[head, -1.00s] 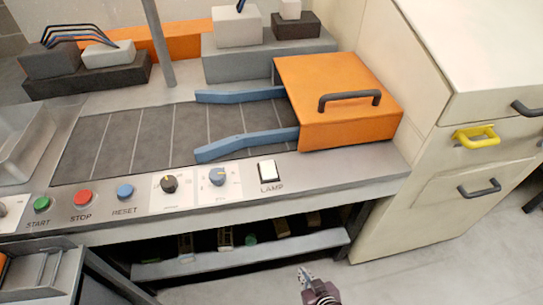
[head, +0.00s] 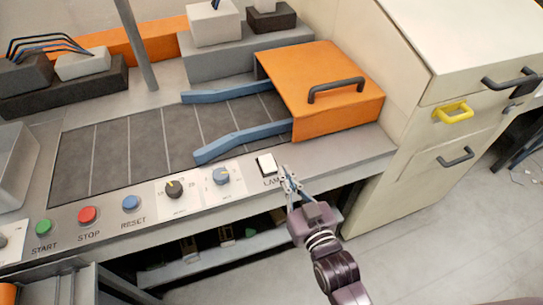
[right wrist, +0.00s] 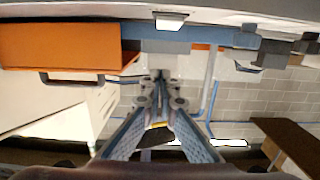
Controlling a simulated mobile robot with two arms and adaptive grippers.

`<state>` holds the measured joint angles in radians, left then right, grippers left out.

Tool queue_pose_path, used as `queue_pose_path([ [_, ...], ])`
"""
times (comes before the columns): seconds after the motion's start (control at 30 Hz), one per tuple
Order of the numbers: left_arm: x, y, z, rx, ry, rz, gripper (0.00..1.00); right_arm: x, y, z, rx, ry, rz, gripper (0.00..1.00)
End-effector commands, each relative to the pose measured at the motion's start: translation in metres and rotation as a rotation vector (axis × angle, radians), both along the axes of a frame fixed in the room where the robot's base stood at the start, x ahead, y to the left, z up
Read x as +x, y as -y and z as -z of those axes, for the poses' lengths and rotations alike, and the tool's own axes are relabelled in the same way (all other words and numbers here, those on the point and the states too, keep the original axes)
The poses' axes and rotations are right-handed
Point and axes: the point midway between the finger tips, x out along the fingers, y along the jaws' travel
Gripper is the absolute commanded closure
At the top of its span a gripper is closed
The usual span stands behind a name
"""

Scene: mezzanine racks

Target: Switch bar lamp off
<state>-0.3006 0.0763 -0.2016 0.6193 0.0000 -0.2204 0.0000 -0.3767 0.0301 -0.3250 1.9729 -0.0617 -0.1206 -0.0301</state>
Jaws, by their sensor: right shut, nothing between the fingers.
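The lamp switch (head: 266,164) is a white rocker in a dark frame, at the right end of the control panel (head: 225,200). The word LAMP below it is partly covered by my right gripper (head: 287,178). That gripper is shut and empty, its fingertips just right of and below the switch in the head view. I cannot tell whether they touch the panel. In the right wrist view my closed fingers (right wrist: 160,82) point away from the camera, and a pale block, probably the switch (right wrist: 170,20), shows above them. My left gripper is not in view.
An orange hood (head: 335,115) stands behind. Cream drawers (head: 425,150) stand at the right.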

Motion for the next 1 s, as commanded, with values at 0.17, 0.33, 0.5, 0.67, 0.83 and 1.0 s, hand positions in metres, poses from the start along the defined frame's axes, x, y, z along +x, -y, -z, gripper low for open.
queue_pose_path([
  [0.17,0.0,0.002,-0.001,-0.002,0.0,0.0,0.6,0.004,-0.001,0.0,0.0,0.0,0.0,1.0],
  [0.33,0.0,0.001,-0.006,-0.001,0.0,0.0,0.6,0.023,-0.007,0.0,0.001,0.001,0.0,1.0],
  [0.5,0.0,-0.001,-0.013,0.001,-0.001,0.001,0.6,0.054,-0.018,0.002,0.001,0.0,0.0,1.0],
  [0.67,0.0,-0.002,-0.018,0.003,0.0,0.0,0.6,0.083,-0.027,0.006,0.002,-0.002,0.0,1.0],
  [0.83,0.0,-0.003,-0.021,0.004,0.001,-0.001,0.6,0.097,-0.032,0.023,-0.001,-0.007,0.0,1.0],
  [1.0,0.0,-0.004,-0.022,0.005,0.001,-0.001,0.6,0.1,-0.033,0.039,0.0,-0.003,-0.001,1.0],
])
